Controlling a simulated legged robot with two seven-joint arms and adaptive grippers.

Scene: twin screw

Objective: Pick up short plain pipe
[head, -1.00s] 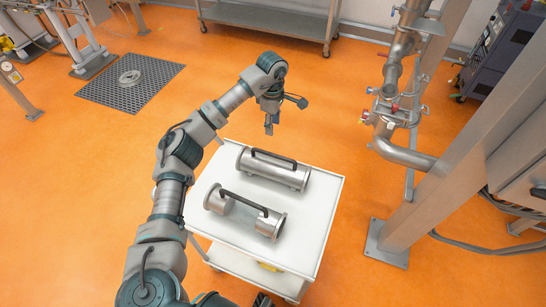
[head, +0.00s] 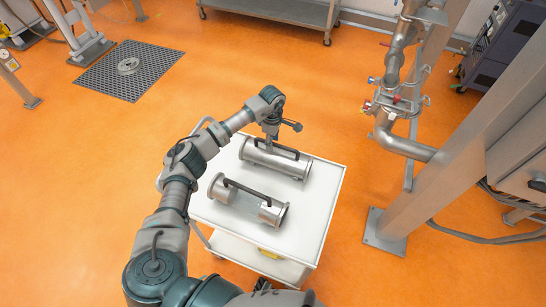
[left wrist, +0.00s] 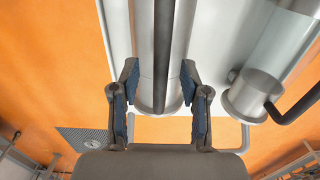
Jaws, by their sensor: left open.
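The short plain pipe (head: 278,167) is an all-metal cylinder with a black handle along its top, lying on the far part of a white cart. My left gripper (head: 270,142) is open and points down above the pipe, near its left half. In the left wrist view, the pipe (left wrist: 144,60) runs up from between the two open fingers (left wrist: 160,88), with its near end and dark handle visible. I cannot tell whether the fingers touch it. My right gripper does not show.
A second pipe piece (head: 272,213) with metal ends, a clear middle and a black handle lies nearer on the cart top (head: 315,215); it also shows at right in the left wrist view (left wrist: 246,97). A steel post (head: 445,170) and piping (head: 405,147) stand to the right.

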